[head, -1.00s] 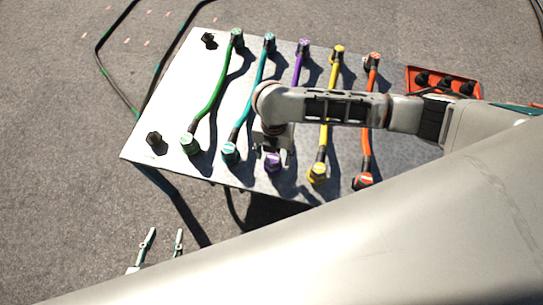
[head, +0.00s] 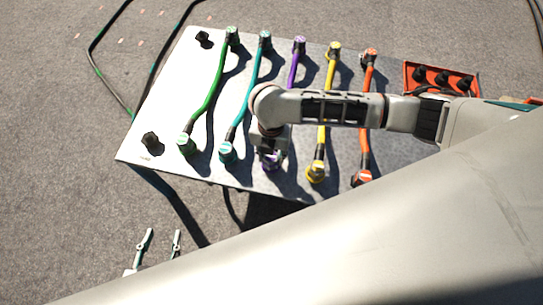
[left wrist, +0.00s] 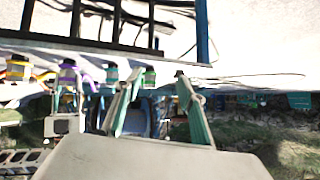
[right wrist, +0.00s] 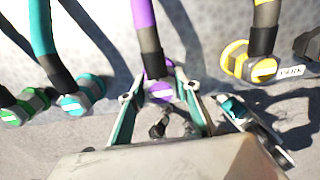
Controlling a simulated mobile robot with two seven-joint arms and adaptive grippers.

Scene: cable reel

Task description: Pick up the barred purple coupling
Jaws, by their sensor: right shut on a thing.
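The barred purple coupling (right wrist: 160,93) has a white bar on its face and sits at the near end of the purple cable (right wrist: 144,25). In the head view the coupling (head: 270,165) is partly covered by my right gripper (head: 269,155). In the right wrist view my right gripper (right wrist: 158,96) has one finger on each side of the coupling and is shut on it. I cannot tell whether the coupling is clear of the panel.
The grey panel (head: 190,75) also bears green (head: 186,144), teal (head: 227,151), yellow (head: 315,172) and orange (head: 362,178) couplings with cables. Teal and yellow flank the purple one. A far purple end (head: 299,43) and a red tray (head: 409,77) are at the back.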

